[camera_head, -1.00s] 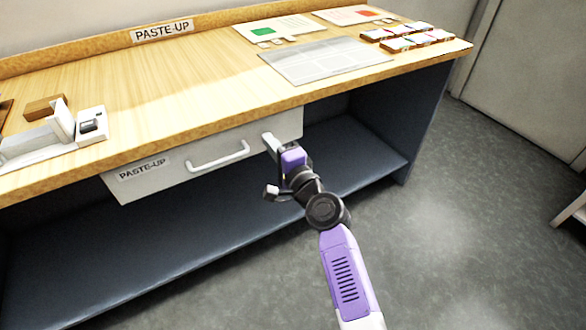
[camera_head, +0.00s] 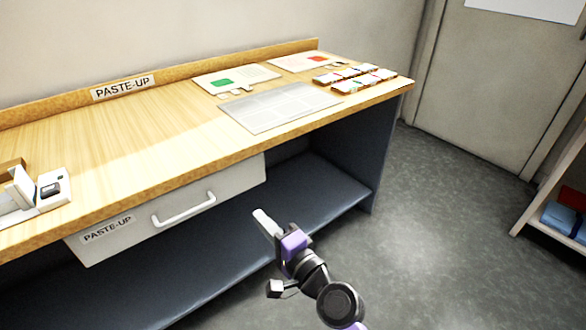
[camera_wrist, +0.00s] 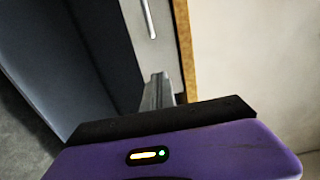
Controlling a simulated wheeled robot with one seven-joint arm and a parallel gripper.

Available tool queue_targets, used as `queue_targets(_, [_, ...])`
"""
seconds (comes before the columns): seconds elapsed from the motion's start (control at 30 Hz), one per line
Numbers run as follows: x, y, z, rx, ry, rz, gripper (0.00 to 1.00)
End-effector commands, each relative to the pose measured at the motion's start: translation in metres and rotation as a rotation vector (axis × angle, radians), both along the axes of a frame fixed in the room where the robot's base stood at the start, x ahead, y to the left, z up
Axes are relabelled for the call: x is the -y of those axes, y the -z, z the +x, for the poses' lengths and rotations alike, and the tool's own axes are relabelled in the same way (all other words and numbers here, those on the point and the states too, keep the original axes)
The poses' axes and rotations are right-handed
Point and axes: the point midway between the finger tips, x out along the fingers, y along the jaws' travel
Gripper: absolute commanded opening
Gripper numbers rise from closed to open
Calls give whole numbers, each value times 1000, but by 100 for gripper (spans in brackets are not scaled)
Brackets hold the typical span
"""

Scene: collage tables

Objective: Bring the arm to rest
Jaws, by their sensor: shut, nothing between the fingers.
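My gripper (camera_head: 264,222) is shut and empty. In the head view it is in front of the paste-up table (camera_head: 150,150), at the lower right of the white drawer (camera_head: 135,225), and looks apart from it. The drawer has a white bar handle (camera_head: 184,209) and appears closed or nearly so; I cannot tell exactly. In the wrist view the shut fingers (camera_wrist: 157,88) point toward the drawer front (camera_wrist: 166,50) and its handle (camera_wrist: 148,18).
On the tabletop lie a grey sheet (camera_head: 278,107), a card with a green patch (camera_head: 235,78) and several small packs (camera_head: 360,78). A white device (camera_head: 53,188) stands at the left. Open floor (camera_head: 450,230) lies to the right; a shelf (camera_head: 560,215) stands at the far right.

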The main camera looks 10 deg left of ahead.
Motion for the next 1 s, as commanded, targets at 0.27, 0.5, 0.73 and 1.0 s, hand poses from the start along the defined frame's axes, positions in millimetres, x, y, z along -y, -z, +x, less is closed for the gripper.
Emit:
queue_targets(0.27, [14,-21,14,151,86,-78,0])
queue_targets(0.5, [83,-19,-7,383,299,-288,0])
queue_targets(0.73, [165,6,-61,513,477,-527,0])
queue_targets(1.0, [258,20,-153,624,625,-847,0])
